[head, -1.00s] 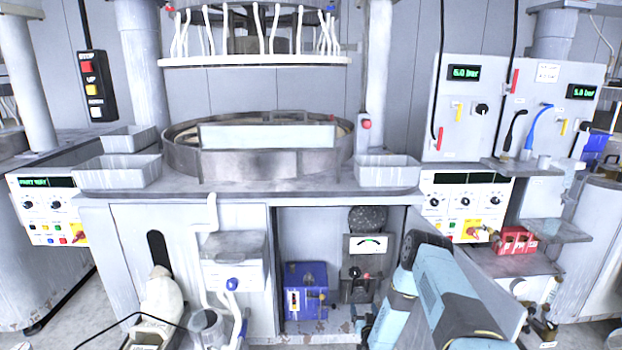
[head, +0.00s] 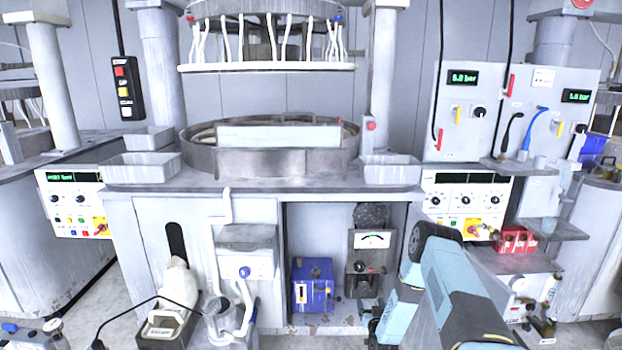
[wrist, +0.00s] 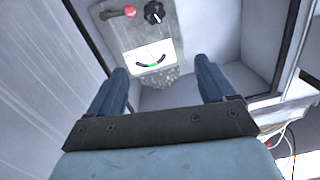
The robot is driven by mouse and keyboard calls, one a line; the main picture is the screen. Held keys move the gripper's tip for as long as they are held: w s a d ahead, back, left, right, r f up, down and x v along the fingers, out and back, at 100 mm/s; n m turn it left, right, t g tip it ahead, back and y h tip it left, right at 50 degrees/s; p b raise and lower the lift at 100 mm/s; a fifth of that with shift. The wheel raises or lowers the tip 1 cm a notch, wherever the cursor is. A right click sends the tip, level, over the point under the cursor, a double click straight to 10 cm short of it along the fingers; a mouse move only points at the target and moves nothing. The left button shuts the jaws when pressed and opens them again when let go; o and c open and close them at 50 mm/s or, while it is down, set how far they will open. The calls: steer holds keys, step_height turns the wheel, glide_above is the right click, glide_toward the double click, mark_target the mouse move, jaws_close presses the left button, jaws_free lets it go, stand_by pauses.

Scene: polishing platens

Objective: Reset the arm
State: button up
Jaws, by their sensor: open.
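My gripper (wrist: 160,82) is open in the wrist view, its two dark blue fingers wide apart with nothing between them. Past the fingers is a grey meter box (wrist: 150,40) with a white dial, a red lever and a black knob. In the head view my blue arm reaches down from the lower right toward the cabinet opening. The same meter box (head: 371,257) stands inside that opening. My fingers are hidden or too small to make out in the head view.
A blue box (head: 313,285) sits on the cabinet floor left of the meter box. Above is the round platen basin (head: 270,160) with grey trays (head: 140,168) beside it. Cabinet walls are close to my gripper.

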steer(key=w+r+n+g+y, duration=0.1)
steer(key=w+r, duration=0.2)
steer(key=r, duration=0.9)
steer(key=w+r+n+g, duration=0.15)
steer(key=w+r, duration=0.25)
steer(key=r, duration=0.7)
steer(key=s+r+g, duration=0.2)
steer(key=s+r, duration=0.3)
steer(key=r, duration=0.7)
steer(key=s+r+g, duration=0.2)
steer(key=s+r, duration=0.3)
steer(key=r, duration=0.7)
steer(key=s+r+g+h, duration=0.1)
steer(key=s+r, duration=0.6)
steer(key=s, duration=0.3)
steer(key=s+r+g+h, duration=0.1)
steer(key=s+r, duration=0.6)
steer(key=s, duration=0.4)
steer(key=s+r+m+g, duration=0.1)
steer(key=s+r+g, duration=0.1)
steer(key=s, duration=2.5)
steer(key=shift+g+y, duration=0.3)
steer(key=shift+g, duration=0.45)
